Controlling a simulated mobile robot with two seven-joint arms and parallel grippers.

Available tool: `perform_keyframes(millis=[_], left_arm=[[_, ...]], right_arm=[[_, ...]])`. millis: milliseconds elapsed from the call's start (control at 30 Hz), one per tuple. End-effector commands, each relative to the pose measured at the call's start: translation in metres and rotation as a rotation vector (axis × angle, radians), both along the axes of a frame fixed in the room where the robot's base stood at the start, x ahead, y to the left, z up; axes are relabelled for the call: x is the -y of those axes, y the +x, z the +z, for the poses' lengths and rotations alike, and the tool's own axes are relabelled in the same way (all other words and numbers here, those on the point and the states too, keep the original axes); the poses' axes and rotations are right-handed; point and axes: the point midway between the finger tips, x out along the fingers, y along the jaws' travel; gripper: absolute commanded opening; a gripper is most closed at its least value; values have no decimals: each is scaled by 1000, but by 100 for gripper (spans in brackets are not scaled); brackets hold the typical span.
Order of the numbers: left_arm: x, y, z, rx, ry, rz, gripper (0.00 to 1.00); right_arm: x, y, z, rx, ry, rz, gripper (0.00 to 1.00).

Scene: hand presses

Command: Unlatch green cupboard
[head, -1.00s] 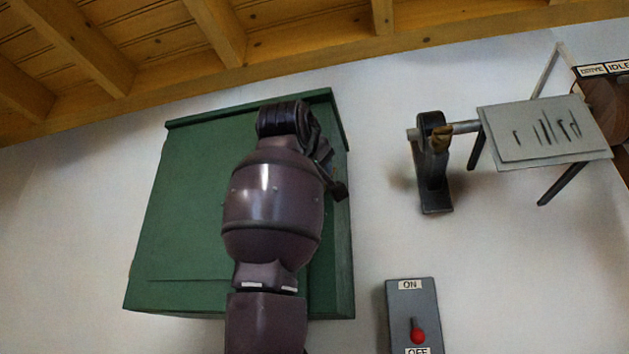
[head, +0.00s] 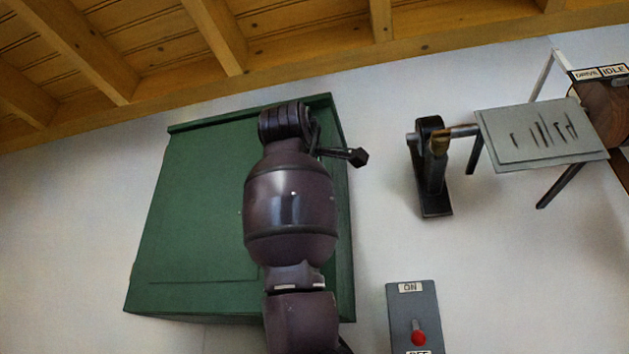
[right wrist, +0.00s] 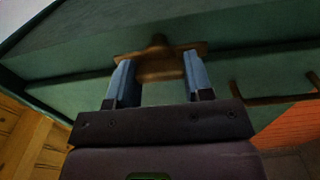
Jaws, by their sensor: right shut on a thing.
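The green cupboard (head: 205,205) hangs on the white wall, its front partly covered by my arm. In the right wrist view, its green surface (right wrist: 75,50) fills the upper part. A brown wooden latch piece (right wrist: 160,52) with a round knob sits on it. My right gripper (right wrist: 157,68) has its blue fingers on either side of the latch and is shut on it. The latch and the fingers are hidden in the head view. My left gripper is not in view.
A brown handle-like bar (right wrist: 275,97) is at the right of the wrist view. Right of the cupboard are a grey ON/OFF switch box (head: 413,310), a black bracket (head: 432,180) and a grey plate (head: 545,135). Wooden beams (head: 215,35) run above.

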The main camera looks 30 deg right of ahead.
Motion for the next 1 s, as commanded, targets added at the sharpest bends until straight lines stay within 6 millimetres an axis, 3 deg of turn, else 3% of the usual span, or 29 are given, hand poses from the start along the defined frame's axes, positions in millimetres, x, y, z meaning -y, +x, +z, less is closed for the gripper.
perform_keyframes(millis=[567,600,733,1000], left_arm=[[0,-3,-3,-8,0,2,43],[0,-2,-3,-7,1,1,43],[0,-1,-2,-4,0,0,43],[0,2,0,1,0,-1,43]], right_arm=[[0,0,0,-23,-19,1,23],[0,0,0,-23,-19,1,53],[0,0,0,-22,-19,1,72],[-1,0,0,-21,-18,0,72]])
